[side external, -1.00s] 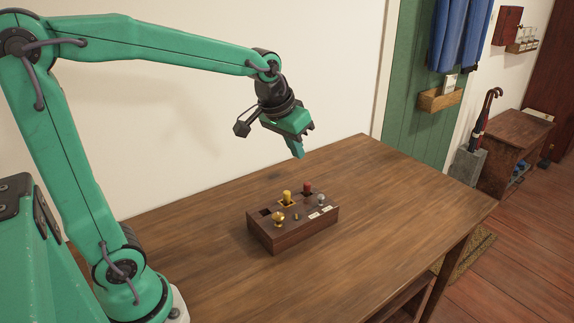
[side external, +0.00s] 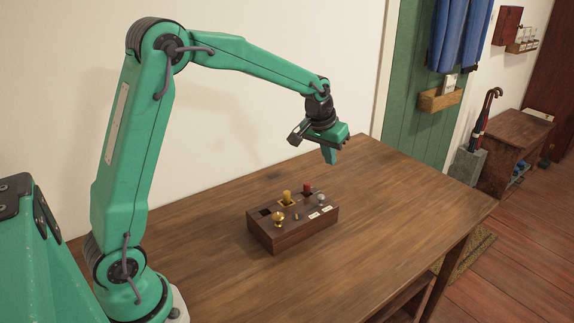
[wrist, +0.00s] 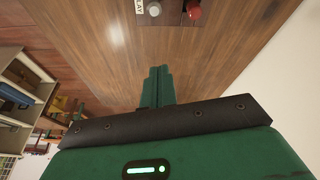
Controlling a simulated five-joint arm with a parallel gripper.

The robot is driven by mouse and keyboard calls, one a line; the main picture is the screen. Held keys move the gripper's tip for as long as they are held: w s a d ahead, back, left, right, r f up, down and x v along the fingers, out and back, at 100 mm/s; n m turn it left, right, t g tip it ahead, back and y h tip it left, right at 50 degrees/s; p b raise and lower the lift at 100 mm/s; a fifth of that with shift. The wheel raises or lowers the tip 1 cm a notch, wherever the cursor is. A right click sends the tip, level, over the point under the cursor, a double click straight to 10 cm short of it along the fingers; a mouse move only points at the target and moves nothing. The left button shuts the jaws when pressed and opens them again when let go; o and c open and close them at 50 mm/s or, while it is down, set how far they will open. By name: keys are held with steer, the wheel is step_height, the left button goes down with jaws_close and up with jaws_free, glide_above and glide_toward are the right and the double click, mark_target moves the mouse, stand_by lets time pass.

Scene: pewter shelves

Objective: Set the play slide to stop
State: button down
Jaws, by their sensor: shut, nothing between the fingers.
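A dark wooden control box (side external: 290,237) sits on the table. A small grey knob (side external: 321,196) stands at its right end, close to two white labels (side external: 320,212). In the wrist view the grey knob (wrist: 154,9) is at the top edge beside a label reading in part "LAY" (wrist: 140,6). The stop marking cannot be read. My gripper (side external: 330,158) is shut and empty, above and beyond the box's right end, apart from it. Its closed fingertips (wrist: 158,72) point at bare tabletop in the wrist view.
The box also carries a red knob (side external: 307,188), a yellow handle (side external: 287,196) and a brass knob (side external: 278,218), all close together. The wooden table (side external: 400,220) is clear around the box. A wall stands behind the table.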

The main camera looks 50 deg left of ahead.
mark_target(321, 200)
steer(key=shift+w+f, duration=0.1)
steer(key=shift+f, duration=0.05)
stand_by(0.3)
steer(key=shift+s+f, duration=0.2)
steer(key=shift+f, duration=2.15)
steer(key=shift+s+f, duration=0.15)
steer(key=shift+f, duration=2.15)
steer(key=shift+s, duration=0.1)
steer(key=shift+s, duration=2.3)
steer(key=shift+f, duration=0.1)
steer(key=shift+w, duration=0.1)
